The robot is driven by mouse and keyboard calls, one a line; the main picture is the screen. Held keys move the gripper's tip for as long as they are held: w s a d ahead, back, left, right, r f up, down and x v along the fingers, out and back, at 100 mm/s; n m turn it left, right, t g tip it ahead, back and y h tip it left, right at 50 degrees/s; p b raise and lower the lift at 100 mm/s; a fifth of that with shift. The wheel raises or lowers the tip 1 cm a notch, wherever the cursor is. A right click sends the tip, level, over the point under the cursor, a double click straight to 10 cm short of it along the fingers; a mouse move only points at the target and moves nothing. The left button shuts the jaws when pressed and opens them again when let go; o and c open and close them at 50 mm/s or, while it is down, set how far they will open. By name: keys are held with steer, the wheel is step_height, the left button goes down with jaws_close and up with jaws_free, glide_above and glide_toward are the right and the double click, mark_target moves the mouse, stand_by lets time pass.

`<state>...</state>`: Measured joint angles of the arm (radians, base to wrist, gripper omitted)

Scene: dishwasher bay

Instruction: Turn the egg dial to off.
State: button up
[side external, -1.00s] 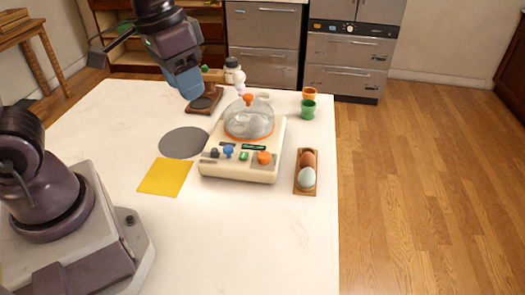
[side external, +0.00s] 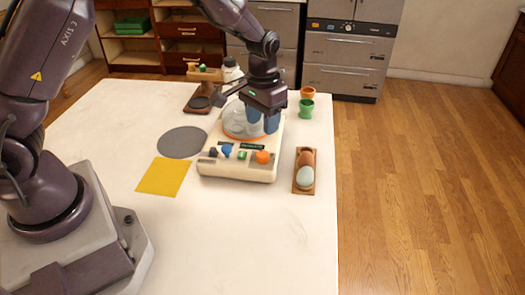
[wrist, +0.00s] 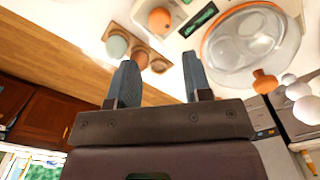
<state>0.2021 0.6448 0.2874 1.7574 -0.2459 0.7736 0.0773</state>
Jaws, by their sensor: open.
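The cream egg cooker (side external: 222,167) stands on the white table under a clear dome (wrist: 235,45) with an orange rim. The orange dial also shows in the wrist view (wrist: 159,20). My gripper (side external: 263,127) is open and empty, fingers down, above the cooker's right part behind the orange dial. It hides part of the dome. Its two blue fingers show apart in the wrist view (wrist: 160,62).
A wooden egg tray (side external: 303,188) with a brown and a pale egg lies right of the cooker. Green (side external: 306,109) and orange (side external: 308,92) cups stand behind. A grey disc (side external: 182,142) and yellow square (side external: 163,177) lie left. The front table is clear.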

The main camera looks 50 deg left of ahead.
mark_target(263, 154)
step_height(263, 154, down, 9)
steer(key=shift+f, duration=0.2)
steer(key=c, duration=0.6)
